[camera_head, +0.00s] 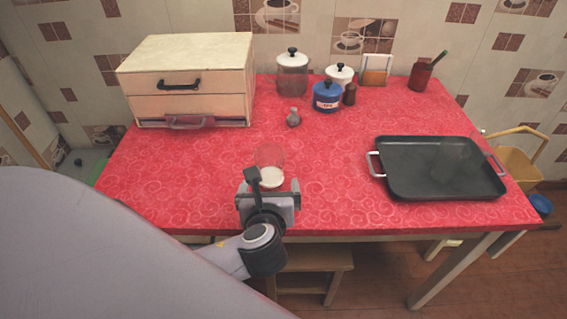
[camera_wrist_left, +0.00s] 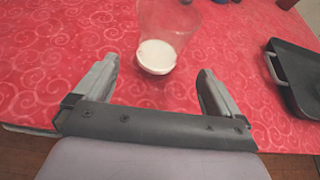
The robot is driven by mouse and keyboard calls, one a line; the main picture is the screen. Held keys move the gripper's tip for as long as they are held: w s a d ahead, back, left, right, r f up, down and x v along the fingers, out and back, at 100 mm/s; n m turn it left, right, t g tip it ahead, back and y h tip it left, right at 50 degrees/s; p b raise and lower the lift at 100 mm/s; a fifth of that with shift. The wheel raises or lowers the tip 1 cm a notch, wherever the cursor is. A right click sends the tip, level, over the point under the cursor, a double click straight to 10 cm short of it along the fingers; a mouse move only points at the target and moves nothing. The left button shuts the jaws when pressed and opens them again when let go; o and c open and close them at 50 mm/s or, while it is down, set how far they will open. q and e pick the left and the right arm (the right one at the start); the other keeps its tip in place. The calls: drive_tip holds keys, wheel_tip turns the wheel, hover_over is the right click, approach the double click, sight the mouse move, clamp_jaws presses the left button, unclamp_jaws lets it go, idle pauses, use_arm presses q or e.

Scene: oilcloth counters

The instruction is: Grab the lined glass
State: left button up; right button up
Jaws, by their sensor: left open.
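A clear glass (camera_head: 270,158) with a white bottom or white contents stands upright on the red oilcloth near the front of the table. It also shows in the left wrist view (camera_wrist_left: 157,54), just beyond the fingers and about midway between them. Lines on it are too faint to tell. My left gripper (camera_head: 268,192) is open and empty, low over the cloth on the near side of the glass. Its two spread fingers show in the left wrist view (camera_wrist_left: 159,72). My right gripper is not in view.
The black tray (camera_head: 415,175) with light handles lies at the right. A drawer box (camera_head: 190,75), a blue pot (camera_head: 326,97) and several jars line the back. Cloth on both sides of the glass is clear.

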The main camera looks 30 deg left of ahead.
use_arm(q)
drive_tip(key=shift+w+a+r, duration=0.1)
drive_tip(key=shift+w+a, duration=0.1)
drive_tip(key=shift+w, duration=0.35)
drive_tip(key=shift+w+a, duration=0.2)
drive_tip(key=shift+w, duration=0.1)
drive_tip(key=b+x, duration=0.1)
drive_tip(key=x, duration=0.5)
drive_tip(key=shift+s+a+f, duration=0.1)
drive_tip(key=shift+s+f, duration=0.05)
drive_tip(key=shift+f, duration=0.05)
drive_tip(key=c, duration=1.1)
drive_tip(key=shift+c, duration=0.5)
drive_tip(key=shift+r, duration=0.15)
